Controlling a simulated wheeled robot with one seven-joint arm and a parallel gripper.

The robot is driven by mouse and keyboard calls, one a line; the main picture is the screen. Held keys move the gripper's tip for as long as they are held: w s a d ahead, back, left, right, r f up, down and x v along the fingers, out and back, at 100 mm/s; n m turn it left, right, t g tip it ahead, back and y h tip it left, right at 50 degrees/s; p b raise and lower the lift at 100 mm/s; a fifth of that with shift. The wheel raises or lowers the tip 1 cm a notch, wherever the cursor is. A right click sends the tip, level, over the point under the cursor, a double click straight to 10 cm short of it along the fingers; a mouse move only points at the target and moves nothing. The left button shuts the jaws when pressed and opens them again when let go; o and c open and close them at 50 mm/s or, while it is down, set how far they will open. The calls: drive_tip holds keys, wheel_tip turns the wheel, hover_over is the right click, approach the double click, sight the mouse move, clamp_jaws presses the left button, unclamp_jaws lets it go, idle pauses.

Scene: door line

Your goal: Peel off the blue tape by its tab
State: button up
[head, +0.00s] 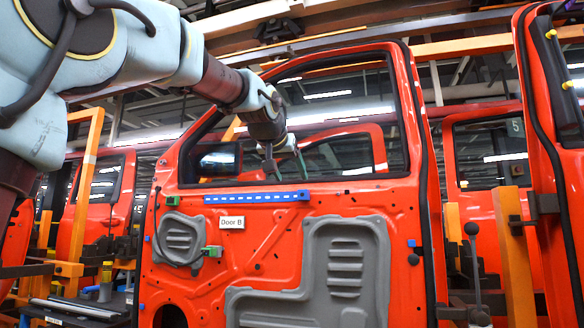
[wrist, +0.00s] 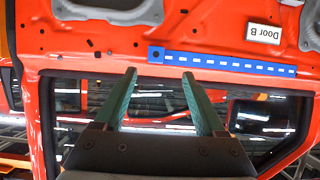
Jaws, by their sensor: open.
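The blue tape (head: 257,197) is a straight strip with white dashes, stuck along the orange-red door (head: 270,255) just below the window opening. Its square tab (wrist: 156,54) with a dark dot is at the left end of the strip (wrist: 225,64) in the wrist view, which shows the door upside down. In the head view the tab is at the tape's right end. My gripper (head: 288,175) is open and empty, above that right end. In the wrist view its green fingertips (wrist: 159,73) lie either side of the tab's line, with the tab beyond them. No contact shows.
A white "Door B" label (head: 231,223) sits just under the tape. A side mirror (head: 217,160) stands at the window's left. Grey panels (head: 345,265) and green clips (head: 211,251) are on the door. Another orange door (head: 552,130) stands close on the right.

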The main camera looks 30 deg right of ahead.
sight(302, 195)
drive_tip(key=p+x, duration=0.1)
drive_tip(key=x, duration=0.2)
drive_tip(key=r+p+x, duration=0.1)
drive_tip(key=x, duration=0.2)
drive_tip(key=d+p+x, duration=0.1)
drive_tip(key=p+x, duration=0.1)
drive_tip(key=x, duration=0.1)
drive_tip(key=shift+r, duration=0.2)
drive_tip(key=shift+w+d+f, duration=0.35)
drive_tip(key=shift+w, duration=0.05)
drive_tip(key=shift+c, duration=0.4)
clamp_jaws()
